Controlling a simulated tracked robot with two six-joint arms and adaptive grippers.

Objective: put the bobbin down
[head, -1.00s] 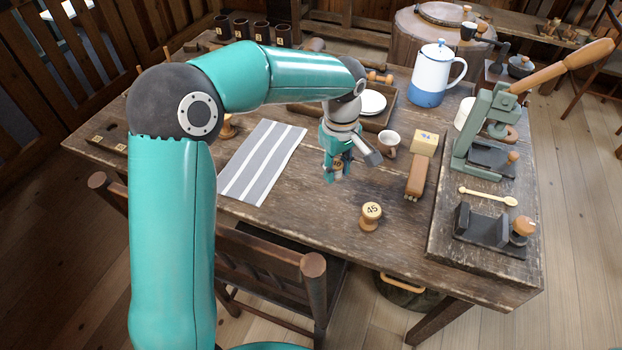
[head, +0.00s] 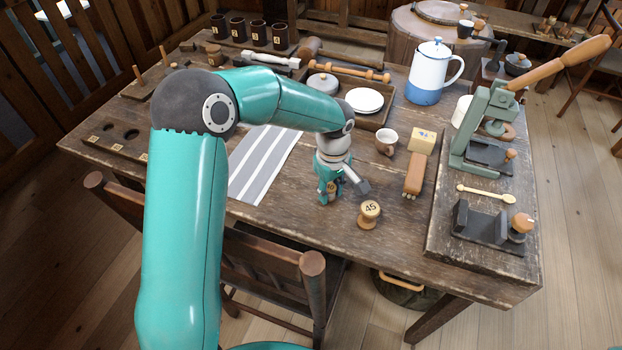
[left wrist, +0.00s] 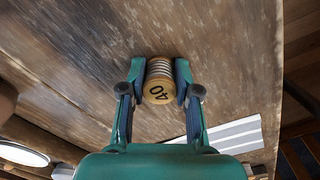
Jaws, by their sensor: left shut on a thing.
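My left gripper (head: 328,197) is low over the front middle of the wooden table (head: 290,222). In the left wrist view its two fingers (left wrist: 159,92) are shut on a bobbin (left wrist: 157,93) marked 40, one finger on each side. The bobbin has a pale wooden end and a ribbed or wound grey body. In the head view the fingers mostly hide it, and I cannot tell whether it touches the table. A second wooden bobbin (head: 369,214) marked 45 stands upright just right of the gripper. My right gripper is not in view.
A striped cloth (head: 262,165) lies left of the gripper. A cup (head: 386,141), a brush (head: 414,174) and a yellowish block (head: 422,140) are behind and right. A board with a green press (head: 475,140) fills the right side. Bare table lies around the gripper.

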